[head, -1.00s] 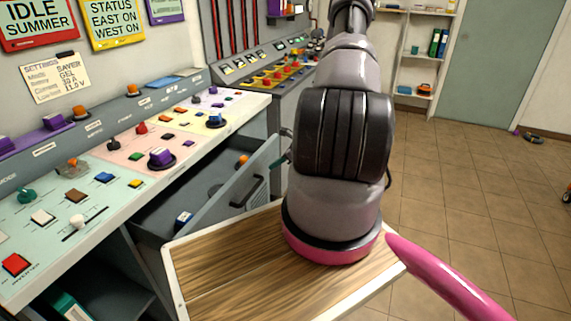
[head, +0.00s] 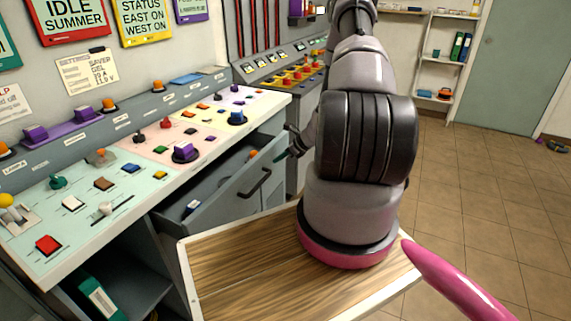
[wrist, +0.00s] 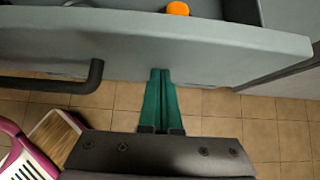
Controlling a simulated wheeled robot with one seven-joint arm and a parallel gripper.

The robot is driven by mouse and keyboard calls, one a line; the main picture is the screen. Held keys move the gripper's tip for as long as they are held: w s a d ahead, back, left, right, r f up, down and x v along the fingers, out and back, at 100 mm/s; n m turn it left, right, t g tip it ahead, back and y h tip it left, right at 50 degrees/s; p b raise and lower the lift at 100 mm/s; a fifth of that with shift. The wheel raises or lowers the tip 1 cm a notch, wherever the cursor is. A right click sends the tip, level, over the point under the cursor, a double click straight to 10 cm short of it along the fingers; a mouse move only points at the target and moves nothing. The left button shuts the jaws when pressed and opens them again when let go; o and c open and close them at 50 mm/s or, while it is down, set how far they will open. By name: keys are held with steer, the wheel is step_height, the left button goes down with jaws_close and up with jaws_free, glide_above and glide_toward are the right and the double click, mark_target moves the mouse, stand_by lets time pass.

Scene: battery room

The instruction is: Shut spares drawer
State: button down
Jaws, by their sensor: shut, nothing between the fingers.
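The spares drawer (head: 232,200) stands open, pulled out from under the console, with a dark bar handle (head: 256,184) on its grey front. My gripper (head: 283,154) is at the far end of the drawer front, partly hidden behind my arm. In the wrist view its green fingers (wrist: 160,74) are together and empty, pointing at the drawer front to the right of the handle (wrist: 60,85). I cannot tell whether the tips touch the front.
The console (head: 130,180), covered with buttons and levers, is above the drawer. An open shelf space with a green-and-white binder (head: 100,296) is below, at the left.

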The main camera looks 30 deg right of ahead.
steer(key=w+a, duration=0.3)
steer(key=w, duration=0.1)
steer(key=w+a, duration=0.3)
steer(key=w, duration=0.1)
steer(key=w+a, duration=0.3)
steer(key=w, duration=0.2)
steer(key=shift+a, duration=0.25)
steer(key=shift+w+a, duration=0.2)
steer(key=shift+w, duration=0.05)
